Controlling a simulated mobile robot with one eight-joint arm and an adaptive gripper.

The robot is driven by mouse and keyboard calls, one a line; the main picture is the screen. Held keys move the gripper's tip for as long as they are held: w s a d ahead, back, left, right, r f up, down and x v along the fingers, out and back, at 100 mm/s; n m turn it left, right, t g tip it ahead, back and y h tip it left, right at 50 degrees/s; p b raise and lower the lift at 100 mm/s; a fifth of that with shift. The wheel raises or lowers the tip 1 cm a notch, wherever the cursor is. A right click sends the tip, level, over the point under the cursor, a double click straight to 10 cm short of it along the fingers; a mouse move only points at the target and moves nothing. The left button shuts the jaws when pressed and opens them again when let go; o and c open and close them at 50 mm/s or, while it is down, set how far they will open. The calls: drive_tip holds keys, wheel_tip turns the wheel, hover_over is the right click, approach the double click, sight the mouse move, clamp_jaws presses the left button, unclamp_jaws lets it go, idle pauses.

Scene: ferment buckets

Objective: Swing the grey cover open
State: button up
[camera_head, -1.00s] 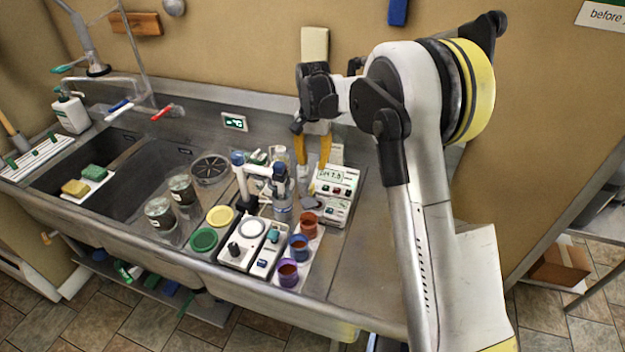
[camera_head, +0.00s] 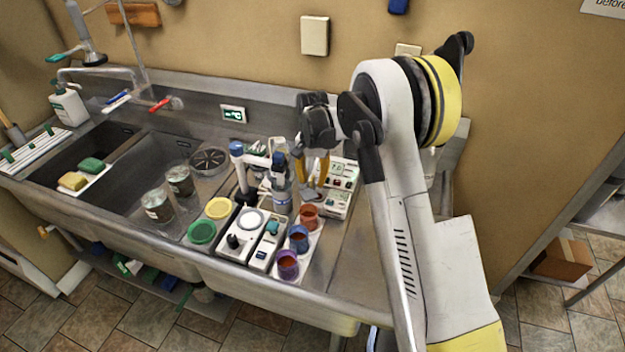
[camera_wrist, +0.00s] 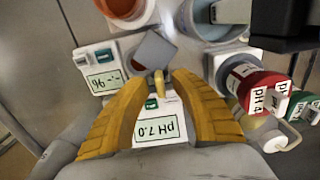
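The grey cover (camera_wrist: 155,50) is a small square flap in the wrist view, just beyond my fingertips. A small tan tab (camera_wrist: 158,82) shows at its near edge. My gripper (camera_wrist: 160,80) has its two yellow fingers apart, one on each side of the tab; I cannot tell whether they touch it. In the head view my gripper (camera_head: 314,186) points down at the cover (camera_head: 308,194), which lies beside the white meter (camera_head: 336,203) and is partly hidden by the fingers. The meter's pH 7.0 display shows between my fingers in the wrist view.
Orange (camera_head: 309,217), blue (camera_head: 299,239) and purple (camera_head: 287,264) cups stand close in front. Capped pH bottles (camera_wrist: 255,85) stand right of my fingers in the wrist view. An electrode stand (camera_head: 240,170) is to the left. The steel counter (camera_head: 360,265) is clear at right.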

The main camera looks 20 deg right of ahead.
clamp_jaws()
drive_tip(key=shift+m, duration=0.3)
drive_tip(key=m+b, duration=0.1)
drive_tip(key=m, duration=0.2)
drive_tip(key=shift+m, duration=0.3)
drive_tip(key=shift+m+b, duration=0.35)
drive_tip(key=shift+m, duration=1.85)
drive_tip(key=shift+o, duration=1.3)
unclamp_jaws()
